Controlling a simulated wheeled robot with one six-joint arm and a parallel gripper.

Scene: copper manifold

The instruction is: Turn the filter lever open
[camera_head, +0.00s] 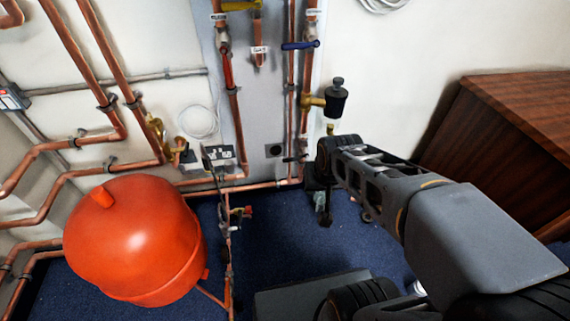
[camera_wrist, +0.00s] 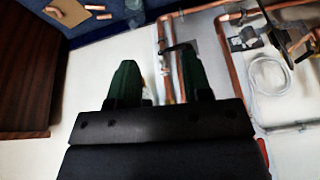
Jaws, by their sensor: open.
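Several valve levers show in the head view: a blue lever (camera_head: 300,45), a red lever (camera_head: 227,70), a yellow lever (camera_head: 240,5) and a small black lever (camera_head: 294,158) low on a copper pipe. I cannot read which one is labelled as the filter. My gripper (camera_head: 320,192) is just right of the black lever, partly hidden by my arm. In the wrist view my gripper (camera_wrist: 158,72) is open, with two dark green fingers apart. The black lever (camera_wrist: 178,47) shows beyond the fingertips, between them and nearer the right finger. I see no contact.
A red expansion vessel (camera_head: 135,240) stands at the left. Copper pipes (camera_head: 95,55) run along the wall. A black-capped brass fitting (camera_head: 336,100) sits just above my arm. A wooden cabinet (camera_head: 520,115) is at the right. Loose pieces lie on the blue floor (camera_wrist: 120,25).

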